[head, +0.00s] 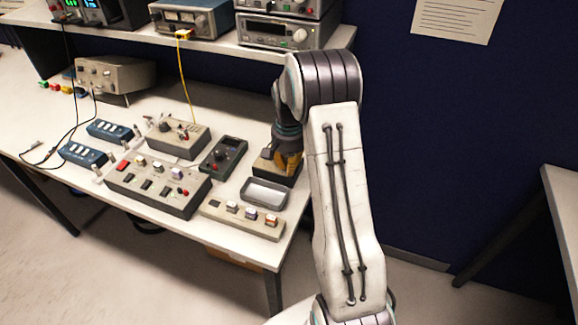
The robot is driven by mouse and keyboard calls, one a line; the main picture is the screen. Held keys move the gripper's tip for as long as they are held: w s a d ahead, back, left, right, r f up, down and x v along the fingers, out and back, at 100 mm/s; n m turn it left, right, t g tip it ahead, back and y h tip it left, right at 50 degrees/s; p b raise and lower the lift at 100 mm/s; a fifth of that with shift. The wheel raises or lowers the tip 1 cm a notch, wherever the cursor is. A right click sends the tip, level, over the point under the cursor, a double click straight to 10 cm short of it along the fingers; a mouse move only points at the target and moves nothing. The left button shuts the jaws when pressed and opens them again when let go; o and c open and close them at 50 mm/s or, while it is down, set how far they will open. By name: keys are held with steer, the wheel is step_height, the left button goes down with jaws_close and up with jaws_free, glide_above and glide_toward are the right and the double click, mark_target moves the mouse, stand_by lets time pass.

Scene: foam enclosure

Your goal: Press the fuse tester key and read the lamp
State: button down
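My gripper (289,161), with yellow fingers, points down at the right end of the bench (235,262). Its fingertips are over or against a small beige box with a dark top (268,172), which may be the fuse tester. My wrist and fingers cover part of this box, so its key and any lamp cannot be made out. I cannot tell whether the fingers touch it or are open. No lit lamp is visible on it.
A metal tray (264,194) and a strip with several buttons (243,218) lie in front. A dark handheld meter (224,157) and a beige switch panel (158,188) stand to the left. A shelf with instruments (275,32) overhangs the back.

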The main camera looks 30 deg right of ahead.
steer(key=shift+s+a+f, duration=0.1)
steer(key=shift+s+f, duration=0.05)
steer(key=shift+f, duration=0.3)
step_height(320, 180, up, 15)
steer(key=p, duration=0.2)
steer(key=shift+f, duration=0.2)
stand_by(1.8)
steer(key=s+a+f+n, duration=0.2)
steer(key=s+f+n, duration=0.4)
steer(key=s, duration=0.1)
steer(key=s+a+r+n+t, duration=0.2)
steer(key=s+a+r, duration=0.3)
steer(key=s, duration=0.3)
steer(key=s+a+r+n+t, duration=0.2)
steer(key=s+a+r, duration=0.3)
steer(key=s+a, duration=0.2)
steer(key=shift+s+a+r, duration=0.3)
steer(key=shift+s, duration=0.9)
